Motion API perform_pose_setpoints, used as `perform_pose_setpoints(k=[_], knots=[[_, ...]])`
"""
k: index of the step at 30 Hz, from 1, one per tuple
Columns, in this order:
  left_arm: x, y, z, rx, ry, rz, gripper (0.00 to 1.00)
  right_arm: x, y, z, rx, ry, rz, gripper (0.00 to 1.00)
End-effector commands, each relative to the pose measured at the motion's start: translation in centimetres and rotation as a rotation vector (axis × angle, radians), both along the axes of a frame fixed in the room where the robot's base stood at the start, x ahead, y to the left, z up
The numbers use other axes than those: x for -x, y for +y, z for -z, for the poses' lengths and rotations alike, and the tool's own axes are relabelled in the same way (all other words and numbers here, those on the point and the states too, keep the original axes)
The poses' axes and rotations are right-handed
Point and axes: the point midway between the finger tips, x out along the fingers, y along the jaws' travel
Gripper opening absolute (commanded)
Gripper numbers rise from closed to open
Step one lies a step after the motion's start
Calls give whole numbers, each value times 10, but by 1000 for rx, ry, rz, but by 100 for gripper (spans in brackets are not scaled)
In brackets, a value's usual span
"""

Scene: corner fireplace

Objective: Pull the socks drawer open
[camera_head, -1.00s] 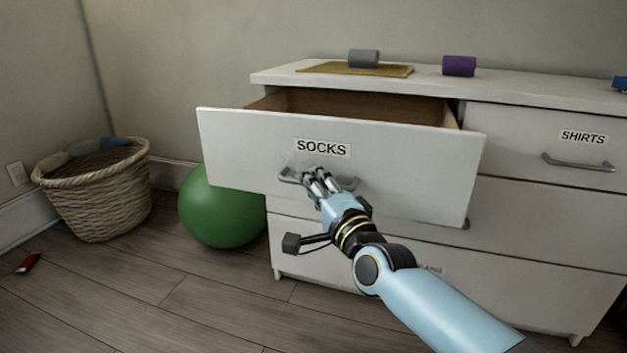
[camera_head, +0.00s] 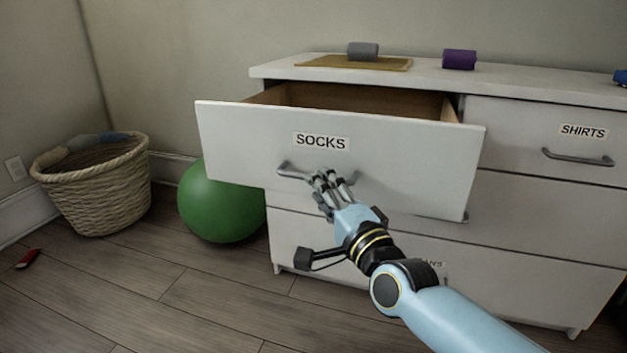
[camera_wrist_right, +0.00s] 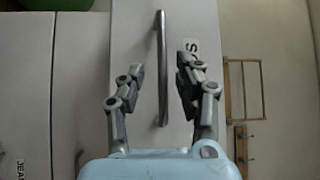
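The socks drawer (camera_head: 245,135) stands pulled out from the upper left of the white dresser, its brown inside showing from above. Its white front bears a SOCKS label (camera_head: 321,142) and a grey bar handle (camera_head: 290,170). My right gripper (camera_head: 330,180) is at the right half of the handle, hiding part of it. In the right wrist view my right gripper (camera_wrist_right: 160,72) has its fingers spread open, with the handle (camera_wrist_right: 162,60) between them and a gap on each side. It holds nothing. My left gripper is out of view.
A green ball (camera_head: 215,205) sits on the floor left of the dresser, beside a wicker basket (camera_head: 105,195). The shirts drawer (camera_head: 520,150) at right is shut. A grey roll (camera_head: 363,51) and a purple roll (camera_head: 459,59) are on the dresser top. The foreground floor is mostly clear.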

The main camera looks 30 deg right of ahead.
Motion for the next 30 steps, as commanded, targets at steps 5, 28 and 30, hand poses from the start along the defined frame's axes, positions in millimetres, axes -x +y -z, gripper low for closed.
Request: perform_pose_setpoints(k=[5,28,30], knots=[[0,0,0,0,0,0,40,42,3,7,2,4,1,34],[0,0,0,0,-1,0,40,79,5,11,1,2,0,34],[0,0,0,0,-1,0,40,79,5,11,1,2,0,34]])
